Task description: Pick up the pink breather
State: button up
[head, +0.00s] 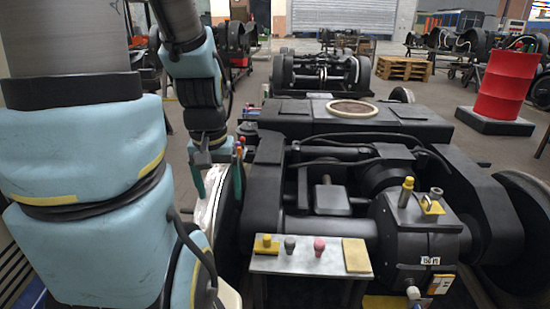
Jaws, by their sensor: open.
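The pink breather (319,246) is a small rounded knob. It stands upright on a small light-grey shelf (300,264) at the front of the bogie, between a dark grey-green knob (290,245) and a flat yellow pad (356,255). My gripper (218,181) hangs down from my arm, left of the bogie frame. Its green-tipped fingers are spread apart with nothing seen between them. It is up and to the left of the breather, clear of the shelf.
A yellow block-shaped part (266,245) stands at the shelf's left end. Behind the shelf is the black bogie frame (266,190). A gearbox-like housing (415,235) with yellow fittings stands to the right. A red drum (503,85) and wooden pallets (404,68) are farther back.

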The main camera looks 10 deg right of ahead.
aim_at(319, 246)
jog(key=l+u, duration=0.1)
jog(key=u, duration=0.3)
jog(key=l+u, duration=0.1)
jog(key=u, duration=0.3)
jog(key=k+l+u, duration=0.25)
jog(key=l, duration=0.2)
jog(key=l+u, duration=0.3)
jog(key=l, duration=0.15)
jog(key=k+l+u, duration=0.25)
jog(key=k+l, duration=0.15)
jog(key=l, duration=0.15)
jog(key=k+l, duration=0.2)
jog(key=l, duration=0.15)
jog(key=k+l+u, duration=0.1)
jog(key=l, duration=0.2)
jog(key=k, duration=0.05)
